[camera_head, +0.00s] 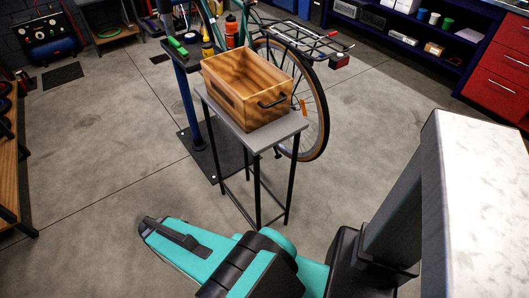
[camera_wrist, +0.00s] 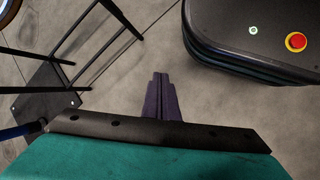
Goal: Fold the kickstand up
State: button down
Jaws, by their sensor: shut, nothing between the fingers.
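The bicycle stands at the back in the head view, partly behind a small table and a wooden crate. Its rear wheel (camera_head: 322,125) and rear rack (camera_head: 305,40) show, but I cannot make out the kickstand. A small dark part (camera_head: 277,153) hangs beside the wheel behind the table legs; I cannot tell what it is. My gripper (camera_wrist: 160,76) is shut and empty in the wrist view, above bare floor, apart from the bike. An edge of a wheel (camera_wrist: 8,14) shows at the top left there. My teal arm reaches across the bottom of the head view.
The grey table (camera_head: 285,136) with the wooden crate (camera_head: 235,95) stands between me and the bike. A blue-post repair stand (camera_head: 190,105) on a dark base plate (camera_wrist: 50,95) is beside it. Red drawers (camera_head: 505,65) stand at the right. Open floor lies left and right.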

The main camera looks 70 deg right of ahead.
jog(key=w+d+f+n+h+b, duration=0.1)
jog(key=w+d+f+h+b, duration=0.15)
jog(key=d+b, duration=0.7)
jog(key=w+d+f+h+b, duration=0.2)
jog(key=w+d+h+b, duration=0.1)
jog(key=d, duration=1.4)
jog(key=s+d+r+n+g+h+b, duration=0.1)
jog(key=d+b, duration=0.5)
jog(key=d, duration=0.6)
jog(key=s+d+r+n+h+b, duration=0.1)
jog(key=s+d+r+h+b, duration=0.3)
jog(key=d, duration=0.8)
jog(key=b, duration=0.2)
jog(key=shift+s+r+g+b, duration=0.15)
jog(key=shift+r+g+b, duration=0.15)
jog(key=shift+g+b, duration=0.1)
jog(key=s+d+b, duration=0.3)
jog(key=s+d, duration=0.3)
jog(key=d, duration=0.3)
jog(key=shift+s+d+r, duration=0.15)
jog(key=shift+s+r, duration=0.1)
jog(key=shift+s, duration=0.15)
